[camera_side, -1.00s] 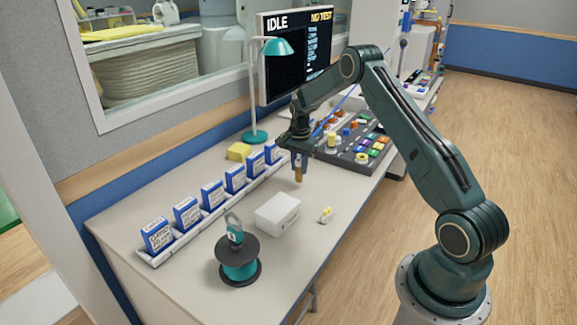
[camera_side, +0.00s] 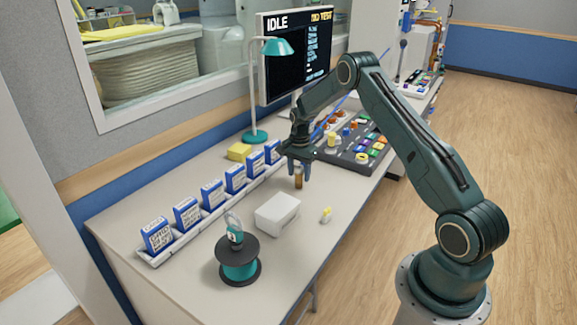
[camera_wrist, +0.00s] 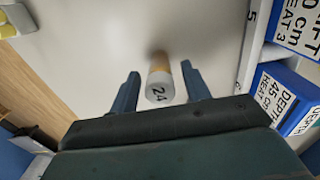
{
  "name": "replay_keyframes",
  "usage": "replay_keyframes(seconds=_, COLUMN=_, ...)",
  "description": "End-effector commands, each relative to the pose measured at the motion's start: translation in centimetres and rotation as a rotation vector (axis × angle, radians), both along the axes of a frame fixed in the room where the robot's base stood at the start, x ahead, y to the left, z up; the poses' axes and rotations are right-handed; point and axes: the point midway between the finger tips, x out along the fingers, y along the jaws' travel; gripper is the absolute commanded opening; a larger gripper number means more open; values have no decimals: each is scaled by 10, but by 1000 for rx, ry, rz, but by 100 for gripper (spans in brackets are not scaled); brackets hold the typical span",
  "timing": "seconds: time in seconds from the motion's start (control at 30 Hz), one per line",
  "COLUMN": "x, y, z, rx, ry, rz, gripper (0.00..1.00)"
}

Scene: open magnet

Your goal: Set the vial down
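The vial (camera_side: 298,178) is amber with a pale cap and stands upright on the pale bench top. In the wrist view the vial (camera_wrist: 159,80) shows its grey-white cap, marked 24, toward the camera. My gripper (camera_side: 298,168) is above and around the vial, its fingers spread. In the wrist view my gripper (camera_wrist: 160,85) has one finger on each side of the vial, with a visible gap on both sides.
A rack of blue boxes (camera_side: 187,214) lines the left. A control panel (camera_side: 362,150) and a teal lamp (camera_side: 255,136) are behind.

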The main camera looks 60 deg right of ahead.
Motion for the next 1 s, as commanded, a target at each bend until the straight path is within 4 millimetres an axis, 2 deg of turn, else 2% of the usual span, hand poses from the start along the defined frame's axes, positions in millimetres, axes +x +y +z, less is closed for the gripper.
replay_keyframes(seconds=0.17, x=0, y=0, z=1, rx=0, ry=-1, rz=0, gripper=47)
replay_keyframes(seconds=0.37, x=1, y=0, z=12, rx=-1, ry=-2, rz=0, gripper=47)
replay_keyframes(seconds=0.57, x=1, y=0, z=37, rx=-1, ry=-3, rz=0, gripper=47)
replay_keyframes(seconds=1.0, x=1, y=0, z=105, rx=-1, ry=-3, rz=0, gripper=47)
